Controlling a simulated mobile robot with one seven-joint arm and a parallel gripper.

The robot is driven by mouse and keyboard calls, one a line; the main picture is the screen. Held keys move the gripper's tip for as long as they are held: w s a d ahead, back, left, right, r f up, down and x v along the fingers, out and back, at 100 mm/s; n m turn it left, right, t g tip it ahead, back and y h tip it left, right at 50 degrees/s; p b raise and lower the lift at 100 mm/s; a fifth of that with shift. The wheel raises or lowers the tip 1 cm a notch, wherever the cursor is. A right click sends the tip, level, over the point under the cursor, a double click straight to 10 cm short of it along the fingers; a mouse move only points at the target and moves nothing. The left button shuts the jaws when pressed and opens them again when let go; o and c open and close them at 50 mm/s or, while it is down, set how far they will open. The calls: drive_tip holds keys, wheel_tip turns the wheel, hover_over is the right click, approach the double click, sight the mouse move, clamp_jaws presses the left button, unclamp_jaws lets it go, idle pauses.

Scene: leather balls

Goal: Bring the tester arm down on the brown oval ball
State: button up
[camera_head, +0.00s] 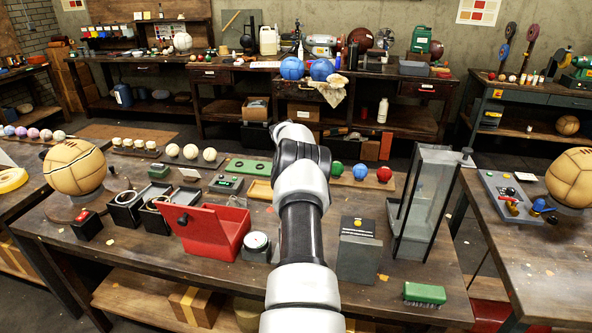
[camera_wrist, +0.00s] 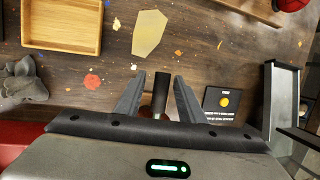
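My gripper (camera_wrist: 160,92) points down over the middle table in the wrist view. Its two fingers are open, apart from each other. A dark upright post (camera_wrist: 161,90) stands between them, with a narrow gap on each side. I cannot tell whether this post is part of the tester arm. In the head view my own arm hides the gripper and the post. A large tan-brown panelled ball (camera_head: 75,166) sits on a stand at the left. A similar ball (camera_head: 572,177) sits at the right edge. Both look nearly round. I cannot make out a clearly oval brown ball under the gripper.
An open red box (camera_head: 212,232) and a round gauge (camera_head: 257,242) lie left of my arm. A black sign block (camera_head: 358,240) and a tall glass case (camera_head: 424,205) stand at the right. A wooden tray (camera_wrist: 60,48) lies up left in the wrist view.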

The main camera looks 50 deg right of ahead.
drive_tip(key=v, duration=1.3)
drive_tip(key=shift+a+r, duration=0.15)
drive_tip(key=shift+a, duration=0.05)
